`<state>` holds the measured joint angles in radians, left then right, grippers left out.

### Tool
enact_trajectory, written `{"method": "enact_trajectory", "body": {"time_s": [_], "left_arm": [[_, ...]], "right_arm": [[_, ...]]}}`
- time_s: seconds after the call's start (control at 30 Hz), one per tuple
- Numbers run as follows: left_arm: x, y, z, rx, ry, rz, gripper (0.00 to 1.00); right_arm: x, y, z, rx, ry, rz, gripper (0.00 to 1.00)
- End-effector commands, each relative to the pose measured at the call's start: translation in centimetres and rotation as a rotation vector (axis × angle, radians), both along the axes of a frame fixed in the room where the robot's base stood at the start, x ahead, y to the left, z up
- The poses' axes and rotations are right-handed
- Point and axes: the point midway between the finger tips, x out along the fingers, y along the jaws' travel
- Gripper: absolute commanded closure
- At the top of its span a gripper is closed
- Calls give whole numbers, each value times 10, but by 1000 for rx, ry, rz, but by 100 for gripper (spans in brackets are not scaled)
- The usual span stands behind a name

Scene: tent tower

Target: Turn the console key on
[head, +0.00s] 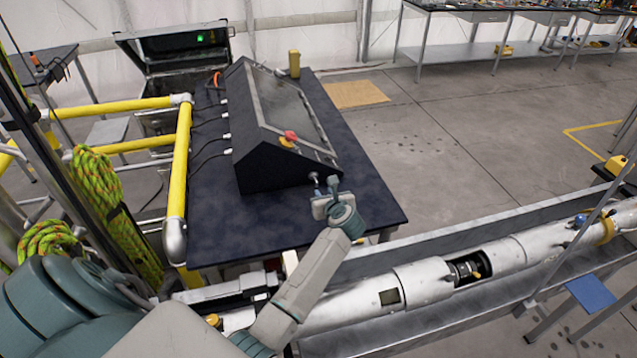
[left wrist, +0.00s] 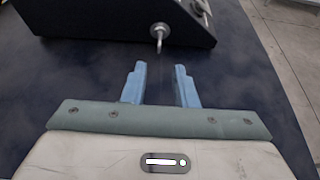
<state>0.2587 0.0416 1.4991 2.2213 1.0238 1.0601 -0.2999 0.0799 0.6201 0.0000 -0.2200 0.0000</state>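The black sloped console (head: 275,165) stands on a dark table, with a red knob on a yellow base (head: 288,139) on its panel. The small metal console key (head: 315,179) sticks out of the console's near end face. In the left wrist view the key (left wrist: 159,36) shows ahead of the fingers, its shaft and bow pointing toward me. My left gripper (head: 325,183) is open, its blue fingers (left wrist: 158,78) apart with nothing between them. The fingertips are just short of the key and do not touch it. My right gripper is not in view.
The dark table top (head: 235,235) is bare around the gripper. Yellow railing (head: 180,160) runs along the left. A long silver tube (head: 420,283) lies in a trough in front of the table. An open case (head: 180,50) with a green light stands behind.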

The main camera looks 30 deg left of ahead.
Motion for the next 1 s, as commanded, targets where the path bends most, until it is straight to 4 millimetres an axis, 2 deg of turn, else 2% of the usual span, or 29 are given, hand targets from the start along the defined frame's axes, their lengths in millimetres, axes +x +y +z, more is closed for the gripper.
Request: {"method": "enact_trajectory", "body": {"time_s": [0.2, 0.4, 0.87, 1.0], "left_arm": [[27, 32, -16, 4, 0, 1, 74], [44, 52, -27, 2, 1, 1, 74], [50, 59, -31, 1, -1, 0, 74], [50, 59, -31, 1, -1, 0, 100]], "right_arm": [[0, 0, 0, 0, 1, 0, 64], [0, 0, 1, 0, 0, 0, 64], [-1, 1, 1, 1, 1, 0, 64], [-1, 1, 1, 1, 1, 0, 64]]}}
